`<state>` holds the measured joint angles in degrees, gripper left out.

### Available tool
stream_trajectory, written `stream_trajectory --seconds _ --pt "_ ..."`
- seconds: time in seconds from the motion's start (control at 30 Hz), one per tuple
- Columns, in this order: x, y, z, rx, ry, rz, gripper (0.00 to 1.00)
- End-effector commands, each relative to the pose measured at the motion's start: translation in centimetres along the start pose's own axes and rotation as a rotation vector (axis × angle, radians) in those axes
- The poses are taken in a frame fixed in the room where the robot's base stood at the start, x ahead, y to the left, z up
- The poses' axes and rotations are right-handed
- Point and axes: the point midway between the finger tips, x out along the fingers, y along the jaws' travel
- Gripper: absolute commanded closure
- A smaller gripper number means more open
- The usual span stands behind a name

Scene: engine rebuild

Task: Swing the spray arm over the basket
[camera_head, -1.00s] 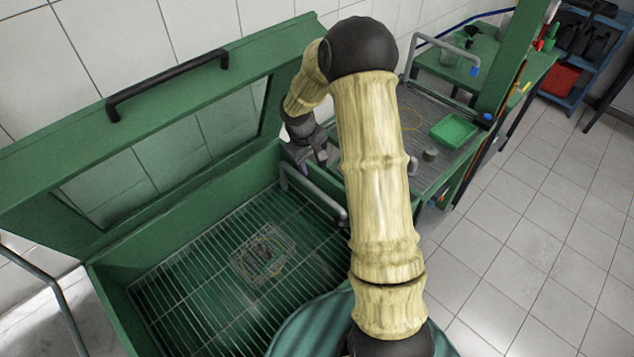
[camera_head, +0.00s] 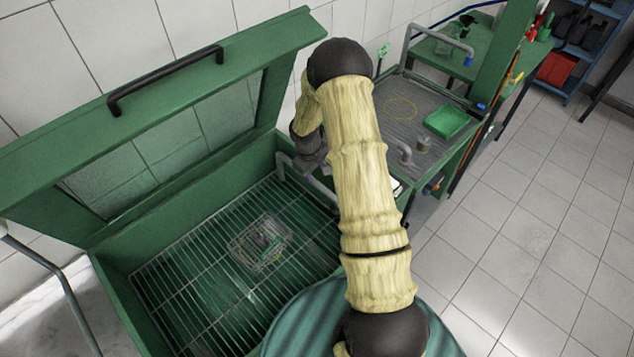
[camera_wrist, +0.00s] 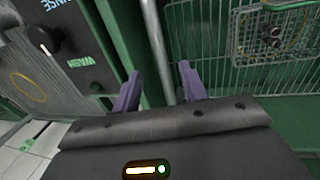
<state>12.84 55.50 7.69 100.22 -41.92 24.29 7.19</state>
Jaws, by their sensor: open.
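The spray arm is a bent grey pipe (camera_head: 325,194) at the right inner side of the green wash tub. In the wrist view the pipe (camera_wrist: 156,38) runs down between my two purple fingers. The wire basket (camera_head: 260,243) sits on the tub's rack with small parts in it; it also shows at the upper right of the wrist view (camera_wrist: 272,36). My gripper (camera_head: 309,163) is at the pipe, to the right of and behind the basket. In the wrist view my gripper (camera_wrist: 160,72) is open, its fingers apart on either side of the pipe. I cannot tell whether they touch it.
The tub's green lid (camera_head: 165,115) stands open at the back left. A grey bench with a green tray (camera_head: 446,122) and another bent pipe is to the right. Tiled floor is clear at the right.

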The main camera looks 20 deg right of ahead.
Motion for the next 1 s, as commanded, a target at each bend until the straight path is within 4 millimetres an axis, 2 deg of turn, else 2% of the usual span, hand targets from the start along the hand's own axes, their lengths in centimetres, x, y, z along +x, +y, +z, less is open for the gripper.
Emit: stream_trajectory --seconds 0.5,0.7,0.93,1.0 --pt "6.9 0.1 0.1 0.002 -0.001 -0.001 0.57" --pt "7.9 0.2 0.1 0.003 0.000 0.001 0.57" --pt "7.9 0.2 0.1 0.003 0.000 0.000 0.57" --pt "7.9 0.1 0.1 0.003 0.000 0.000 0.71"
